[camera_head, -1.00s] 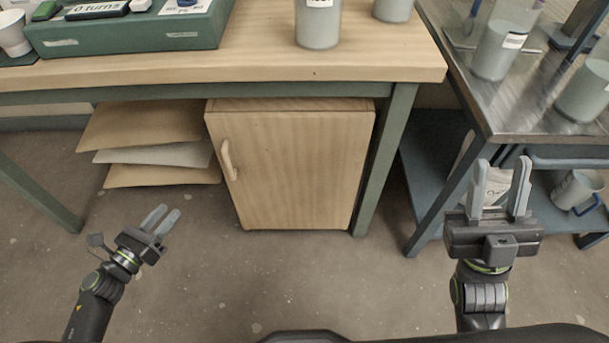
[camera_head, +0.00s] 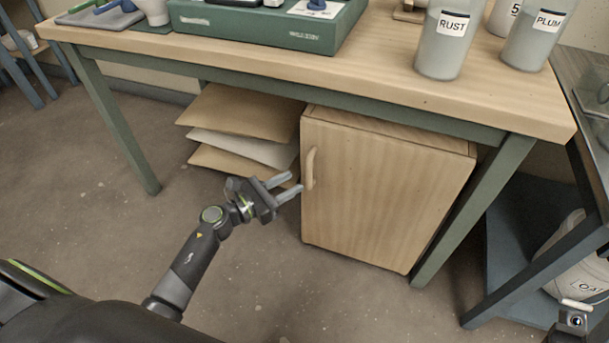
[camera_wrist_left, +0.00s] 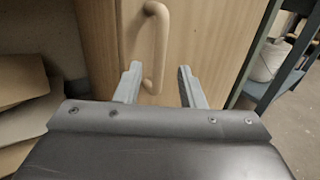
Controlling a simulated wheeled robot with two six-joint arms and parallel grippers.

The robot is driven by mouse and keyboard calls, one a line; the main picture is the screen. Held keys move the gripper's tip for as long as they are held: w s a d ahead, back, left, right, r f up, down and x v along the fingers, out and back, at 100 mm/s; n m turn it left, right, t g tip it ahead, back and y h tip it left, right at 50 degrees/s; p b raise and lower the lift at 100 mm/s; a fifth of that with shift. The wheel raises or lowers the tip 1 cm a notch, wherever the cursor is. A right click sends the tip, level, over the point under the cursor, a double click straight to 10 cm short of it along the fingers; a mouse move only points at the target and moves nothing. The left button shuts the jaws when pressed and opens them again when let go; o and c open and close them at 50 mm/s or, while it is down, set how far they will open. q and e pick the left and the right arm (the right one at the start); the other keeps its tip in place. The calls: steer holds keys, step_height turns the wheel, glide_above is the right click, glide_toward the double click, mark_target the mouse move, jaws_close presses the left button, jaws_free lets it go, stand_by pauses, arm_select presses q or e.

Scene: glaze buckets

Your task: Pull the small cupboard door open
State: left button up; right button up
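The small wooden cupboard (camera_head: 390,195) stands on the floor under the table, its door shut. The door's curved wooden handle (camera_head: 310,168) is upright near the door's left edge. My left gripper (camera_head: 287,187) is open just left of the handle, fingers pointing towards it. In the left wrist view the handle (camera_wrist_left: 158,45) shows between and beyond the two open fingertips (camera_wrist_left: 158,82); the fingers look apart from it. My right gripper (camera_head: 574,318) shows only in part at the bottom right corner; its fingers cannot be made out clearly.
The wooden table (camera_head: 350,75) with green legs overhangs the cupboard. Stacked boards (camera_head: 240,125) lie left of the cupboard. The floor before the cupboard is clear.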

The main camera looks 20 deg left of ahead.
mark_target(307, 174)
arm_select(q)
steer(key=x, duration=0.5)
steer(key=shift+w, duration=0.1)
jaws_close()
